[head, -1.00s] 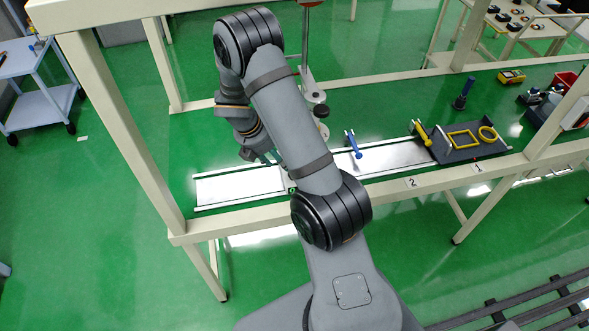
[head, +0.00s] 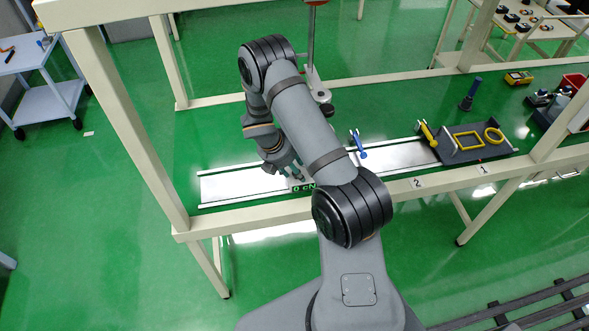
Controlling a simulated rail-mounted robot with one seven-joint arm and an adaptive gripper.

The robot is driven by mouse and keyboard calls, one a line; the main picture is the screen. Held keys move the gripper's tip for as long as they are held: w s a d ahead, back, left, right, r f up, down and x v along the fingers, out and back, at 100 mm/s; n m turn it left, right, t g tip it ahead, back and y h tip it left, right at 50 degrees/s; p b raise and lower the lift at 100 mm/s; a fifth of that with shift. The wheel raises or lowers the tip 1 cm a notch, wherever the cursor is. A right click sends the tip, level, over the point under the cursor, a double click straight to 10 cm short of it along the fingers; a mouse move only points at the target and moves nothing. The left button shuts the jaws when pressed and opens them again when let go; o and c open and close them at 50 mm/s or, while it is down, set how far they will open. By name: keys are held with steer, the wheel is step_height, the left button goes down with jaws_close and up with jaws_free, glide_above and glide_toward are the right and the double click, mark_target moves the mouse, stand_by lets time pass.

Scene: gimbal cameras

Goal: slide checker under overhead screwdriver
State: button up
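The checker shows as a small dark display with green "0 cN" text (head: 303,188) on the pale track (head: 232,186); my arm hides most of its body. My gripper (head: 290,171) points down just behind the display, close to or touching the checker. Its fingertips are too small and covered to tell open from shut. A vertical pole with a red top (head: 313,48) stands behind my arm. A dark round part (head: 326,109) shows below it; I cannot tell whether this is the overhead screwdriver.
A blue-handled clamp (head: 358,143) and a yellow-handled one (head: 428,133) stand along the track. A dark tray (head: 475,150) with yellow frames sits at its right end. The track's left end is bare.

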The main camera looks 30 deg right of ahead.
steer(key=shift+c, duration=1.2)
steer(key=c, duration=0.7)
jaws_close()
